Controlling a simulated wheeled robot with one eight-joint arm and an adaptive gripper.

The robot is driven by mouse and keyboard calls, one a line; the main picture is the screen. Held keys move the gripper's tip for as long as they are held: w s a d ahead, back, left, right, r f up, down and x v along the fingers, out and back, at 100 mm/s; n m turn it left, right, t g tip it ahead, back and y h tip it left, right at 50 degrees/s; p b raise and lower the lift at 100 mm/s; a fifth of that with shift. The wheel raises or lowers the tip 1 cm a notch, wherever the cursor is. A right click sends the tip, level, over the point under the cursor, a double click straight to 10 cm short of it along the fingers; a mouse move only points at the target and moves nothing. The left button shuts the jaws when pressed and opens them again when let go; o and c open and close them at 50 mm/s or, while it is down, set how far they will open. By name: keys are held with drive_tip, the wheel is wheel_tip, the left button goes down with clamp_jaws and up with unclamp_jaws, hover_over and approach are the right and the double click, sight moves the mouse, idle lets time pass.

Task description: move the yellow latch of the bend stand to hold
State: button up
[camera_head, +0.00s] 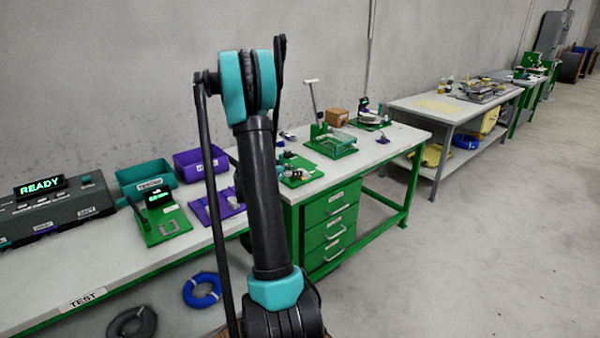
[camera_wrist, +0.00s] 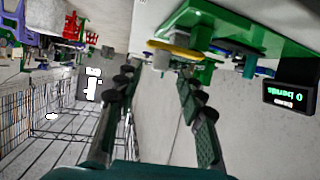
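The bend stand, a green plate (camera_wrist: 240,28) with mechanisms on it, appears upside down at the upper right of the wrist view. A yellow bar (camera_wrist: 172,50), seemingly the latch, lies along its left part beside a pale grey block. A small black display (camera_wrist: 290,96) reads "0 bends" in green. My gripper (camera_wrist: 158,76) is open, with its two dark fingers well apart and nothing seen between them. Its tips are below the yellow bar in the picture; I cannot tell whether they touch it. In the head view my gripper is hidden behind my arm.
The head view shows a grey test bench (camera_head: 110,268) at left with a "READY" box (camera_head: 48,205), a teal bin (camera_head: 146,178) and a purple bin (camera_head: 200,162). A second bench with green drawers (camera_head: 328,226) holds several green fixtures. The floor at right is clear.

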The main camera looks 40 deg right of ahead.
drive_tip(key=shift+x, duration=2.15)
clamp_jaws()
